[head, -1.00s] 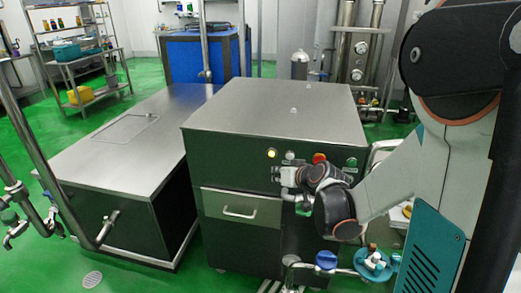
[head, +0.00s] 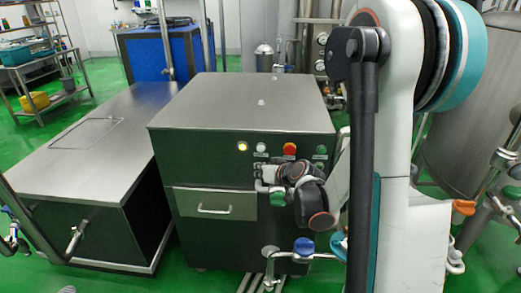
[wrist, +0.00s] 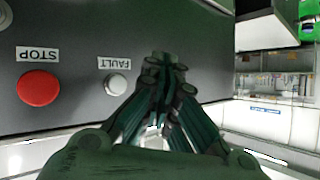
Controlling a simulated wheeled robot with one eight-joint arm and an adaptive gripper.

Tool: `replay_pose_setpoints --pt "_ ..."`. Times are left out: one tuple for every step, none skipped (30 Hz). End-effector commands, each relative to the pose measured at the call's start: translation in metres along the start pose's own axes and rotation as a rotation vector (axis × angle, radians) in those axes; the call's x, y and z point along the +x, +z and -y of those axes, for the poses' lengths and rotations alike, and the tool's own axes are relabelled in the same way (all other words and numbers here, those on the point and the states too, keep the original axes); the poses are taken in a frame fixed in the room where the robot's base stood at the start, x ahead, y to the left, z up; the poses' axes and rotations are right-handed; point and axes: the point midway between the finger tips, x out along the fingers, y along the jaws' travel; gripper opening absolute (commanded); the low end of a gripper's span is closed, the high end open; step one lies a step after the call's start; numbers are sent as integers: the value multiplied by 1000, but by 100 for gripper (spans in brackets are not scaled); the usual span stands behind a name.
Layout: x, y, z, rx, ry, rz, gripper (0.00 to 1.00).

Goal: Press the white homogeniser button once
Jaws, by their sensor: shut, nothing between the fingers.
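The white button (head: 261,148) is on the front of the dark homogeniser cabinet (head: 228,232), left of the red button (head: 290,149). In the wrist view, which is upside down, the white button (wrist: 117,85) is round and next to a label reading FAULT. The red button (wrist: 38,90) next to a STOP label is further left. My gripper (wrist: 166,66) is shut and empty, its fingertips to the right of the white button in that view and apart from it in the picture. In the head view the end of my arm is just below the button row.
A lit yellow lamp (head: 242,146) and a green button (head: 321,150) flank the white and red buttons. Below the arm are a drawer handle (head: 214,209) and pipework with a blue knob (head: 304,246). A low steel-topped unit (head: 88,160) stands at left.

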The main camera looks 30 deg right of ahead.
Motion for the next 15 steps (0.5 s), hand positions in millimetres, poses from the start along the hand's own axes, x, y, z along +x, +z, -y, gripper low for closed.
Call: replay_pose_setpoints --pt "4 -4 -3 0 0 0 0" --pt "7 -6 -5 0 0 0 0" --pt "11 -8 -8 0 0 0 0" --pt "13 -10 -10 0 0 0 0" --pt "16 -13 -12 1 0 0 0" --pt "20 -16 -15 1 0 0 0" --pt "23 -18 -17 1 0 0 0" --pt "26 -20 -19 1 0 0 0" --pt "29 -22 -22 1 0 0 0" --pt "32 -24 -24 1 1 0 0" --pt "34 -26 -25 1 1 0 0" --pt "38 -28 -28 1 1 0 0" --pt "40 -29 -29 1 1 0 0" --pt "42 -30 -31 1 1 0 0" --pt "44 -32 -32 1 1 0 0"
